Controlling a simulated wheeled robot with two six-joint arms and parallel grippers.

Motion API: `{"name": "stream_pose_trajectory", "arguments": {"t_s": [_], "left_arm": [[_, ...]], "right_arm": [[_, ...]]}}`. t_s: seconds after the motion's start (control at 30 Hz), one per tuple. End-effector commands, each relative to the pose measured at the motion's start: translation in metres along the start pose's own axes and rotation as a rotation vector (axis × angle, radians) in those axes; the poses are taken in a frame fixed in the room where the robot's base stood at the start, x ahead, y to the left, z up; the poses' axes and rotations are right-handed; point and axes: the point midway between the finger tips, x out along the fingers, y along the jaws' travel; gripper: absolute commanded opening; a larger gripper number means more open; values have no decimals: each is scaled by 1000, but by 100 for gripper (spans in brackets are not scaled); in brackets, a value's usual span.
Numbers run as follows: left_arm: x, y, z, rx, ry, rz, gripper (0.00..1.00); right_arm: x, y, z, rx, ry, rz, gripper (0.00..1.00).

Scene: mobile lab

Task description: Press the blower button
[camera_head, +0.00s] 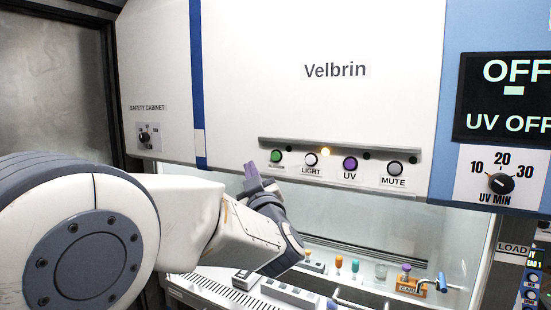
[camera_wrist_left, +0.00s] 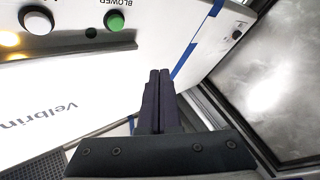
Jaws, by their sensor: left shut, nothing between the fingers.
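The green blower button (camera_head: 276,156) is at the left end of a row of buttons on the white Velbrin cabinet front. It also shows in the wrist view (camera_wrist_left: 115,21), upper left, with its upside-down "BLOWER" label beside it. My left gripper (camera_head: 251,167) is shut and empty, its purple-grey fingers just left of and slightly below the button. In the wrist view the closed fingertips (camera_wrist_left: 159,73) point toward the panel, to the right of the button and apart from it in the picture. My right gripper is not in view.
To the right of it are the light button (camera_head: 311,159), purple UV button (camera_head: 350,164) and mute button (camera_head: 394,168). A small yellow lamp (camera_head: 325,152) glows above. Below, the glass-fronted cabinet holds vials and racks. A UV timer dial (camera_head: 501,183) is at right.

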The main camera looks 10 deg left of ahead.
Motion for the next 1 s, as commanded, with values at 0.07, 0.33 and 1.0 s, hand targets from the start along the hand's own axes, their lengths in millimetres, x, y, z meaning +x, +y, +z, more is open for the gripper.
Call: {"name": "stream_pose_trajectory", "arguments": {"t_s": [0.07, 0.33, 1.0], "left_arm": [[0, 0, 0, 0, -1, 1, 0], [12, 10, 8, 1, -4, 2, 0], [60, 45, 45, 0, -2, 2, 0]], "right_arm": [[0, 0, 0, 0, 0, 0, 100], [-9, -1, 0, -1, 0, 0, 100], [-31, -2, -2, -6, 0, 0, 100]]}}
